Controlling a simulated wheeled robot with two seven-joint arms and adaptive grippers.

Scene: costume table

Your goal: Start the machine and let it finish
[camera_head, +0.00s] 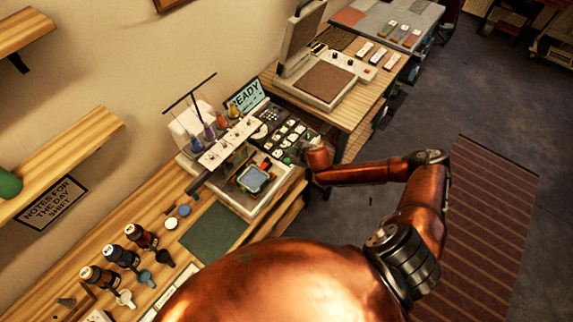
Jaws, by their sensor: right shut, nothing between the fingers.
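The machine (218,153), which looks like an embroidery machine, stands on the wooden table with several coloured thread spools on top. Its screen (245,95) reads "READY". A dark control panel (283,135) with several light buttons is on its right side. A blue-framed hoop (254,179) lies on its bed. My right gripper (295,157) is shut and empty at the lower right edge of the panel, close to the buttons. My wrist partly hides this area, and I cannot tell whether the fingertips touch a button. My left gripper is not in view.
A heat press (322,82) with a raised lid stands on the farther table. Wall shelves (70,155) are at the left. Open floor with a striped rug (485,230) is at the right.

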